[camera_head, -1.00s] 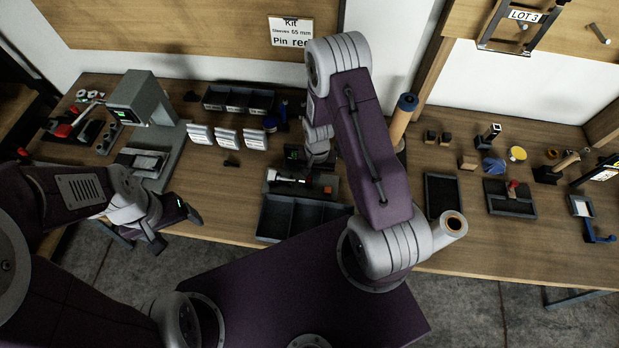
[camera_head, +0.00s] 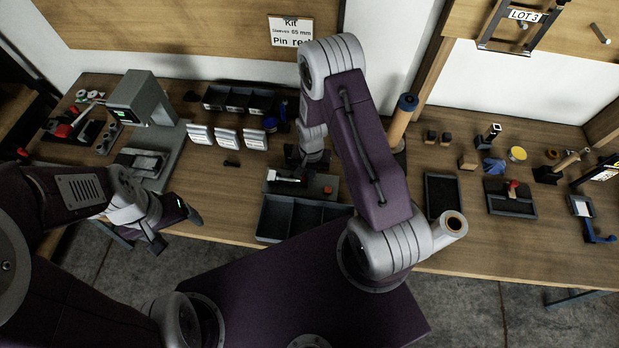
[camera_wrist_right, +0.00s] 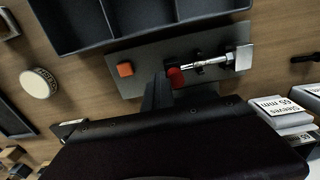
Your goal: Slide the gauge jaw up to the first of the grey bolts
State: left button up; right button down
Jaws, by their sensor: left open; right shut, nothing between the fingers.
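A grey gauge plate (camera_head: 318,181) lies on the bench; it also shows in the right wrist view (camera_wrist_right: 132,85). On it are a silver end block (camera_wrist_right: 242,58), a silver bolt-like rod (camera_wrist_right: 205,64) lying along the plate, a red piece (camera_wrist_right: 176,77) at the rod's end and a separate orange-red block (camera_wrist_right: 125,69). I cannot tell which piece is the jaw. My right gripper (camera_wrist_right: 158,94) is shut and empty, its fingertips over the plate beside the red piece, between it and the orange-red block; contact is unclear. My left gripper (camera_head: 177,230) is open and empty at the bench's front edge.
A dark divided tray (camera_head: 262,225) adjoins the plate's front side. White labelled sleeve packs (camera_head: 227,137) and a black bin row (camera_head: 240,100) stand behind. A grey press (camera_head: 143,98) stands at left. An upright wooden cylinder (camera_head: 400,125) stands right of my right arm.

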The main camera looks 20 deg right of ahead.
dwell(0.4)
jog(key=shift+s+d, duration=0.3)
jog(key=shift+d, duration=0.2)
notch_tip(320, 180, up, 8)
jog(key=p, duration=0.6)
jog(key=shift+p, duration=0.4)
